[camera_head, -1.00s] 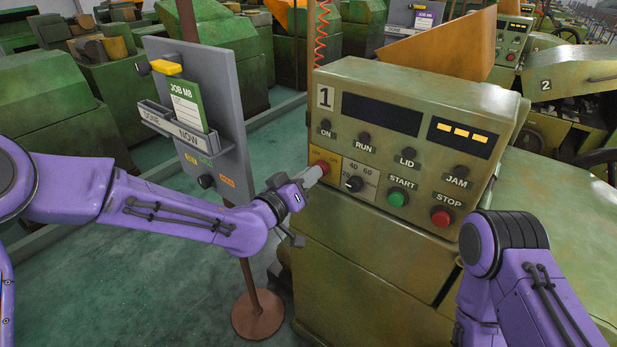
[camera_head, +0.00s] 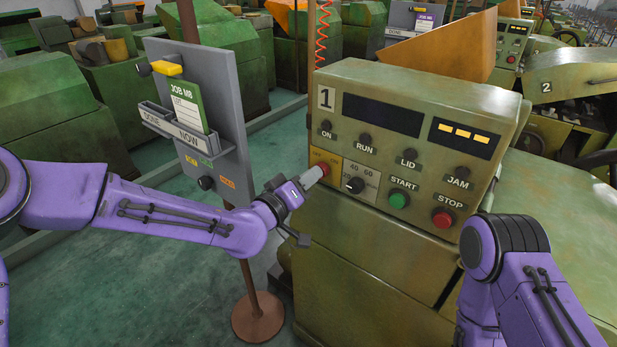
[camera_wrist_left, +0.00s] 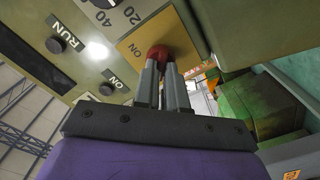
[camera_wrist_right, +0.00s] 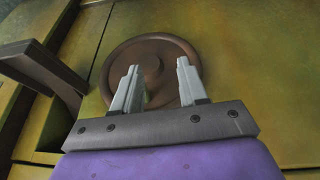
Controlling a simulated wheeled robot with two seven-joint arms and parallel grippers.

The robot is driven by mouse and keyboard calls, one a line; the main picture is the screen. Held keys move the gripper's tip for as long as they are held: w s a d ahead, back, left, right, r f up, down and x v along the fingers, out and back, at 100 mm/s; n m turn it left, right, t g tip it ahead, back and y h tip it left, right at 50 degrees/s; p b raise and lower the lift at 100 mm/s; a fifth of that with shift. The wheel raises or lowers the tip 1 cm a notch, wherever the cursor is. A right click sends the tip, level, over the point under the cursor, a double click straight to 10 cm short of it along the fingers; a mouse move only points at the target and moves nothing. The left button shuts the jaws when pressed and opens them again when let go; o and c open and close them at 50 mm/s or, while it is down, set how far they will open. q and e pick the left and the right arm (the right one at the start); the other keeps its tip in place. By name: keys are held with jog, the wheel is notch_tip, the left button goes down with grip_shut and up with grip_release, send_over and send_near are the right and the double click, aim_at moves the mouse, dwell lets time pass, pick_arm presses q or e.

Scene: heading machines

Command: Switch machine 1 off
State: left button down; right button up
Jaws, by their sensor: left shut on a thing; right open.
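Machine 1 (camera_head: 400,110) has a green control panel marked "1". On its yellow plate at the lower left sits a red rotary switch (camera_head: 323,168), which also shows in the left wrist view (camera_wrist_left: 158,53). My left gripper (camera_head: 312,177) is shut on this red switch; its fingers (camera_wrist_left: 164,75) cover part of it, and its exact setting is hard to read. The ON, RUN, LID and JAM lamps look dark. The green START button (camera_head: 398,200) and red STOP button (camera_head: 442,218) stand to the right. My right gripper (camera_wrist_right: 158,85) is open and empty in front of a brown round wheel (camera_wrist_right: 150,60).
A grey board (camera_head: 200,110) with a JOB M8 card on a brown post stands left of the machine, close to my left arm. A dial (camera_head: 354,185) sits just right of the red switch. Machine 2 (camera_head: 570,85) stands behind at the right.

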pick_arm(q)
jog(key=c, duration=1.2)
grip_release()
jog(key=shift+a, duration=0.1)
jog(key=b+v, duration=0.2)
jog(key=v, duration=0.8)
jog(key=shift+s+b, duration=0.2)
jog(key=shift+b, duration=0.15)
jog(key=shift+a, duration=0.1)
jog(key=s+a+f+n+g+y, duration=0.2)
jog(key=s+a+f+n+y, duration=0.3)
jog(key=f, duration=0.7)
jog(key=a+f+n+g+y, duration=0.15)
jog(key=a+f+y, duration=0.35)
jog(key=f, duration=0.6)
jog(key=s+a+f+g+y, duration=0.1)
jog(key=s+a+f+g, duration=0.1)
jog(key=s+a+f, duration=0.2)
jog(key=s+a+f+m+g+y, duration=0.1)
jog(key=s+a+f+g, duration=0.2)
jog(key=s+f, duration=0.4)
jog(key=s+a+f+g+y, duration=0.2)
jog(key=s+a+f, duration=0.4)
jog(key=s, duration=0.8)
jog(key=shift+f+m+g, duration=0.3)
jog(key=shift+m+g, duration=0.05)
jog(key=shift+g, duration=0.1)
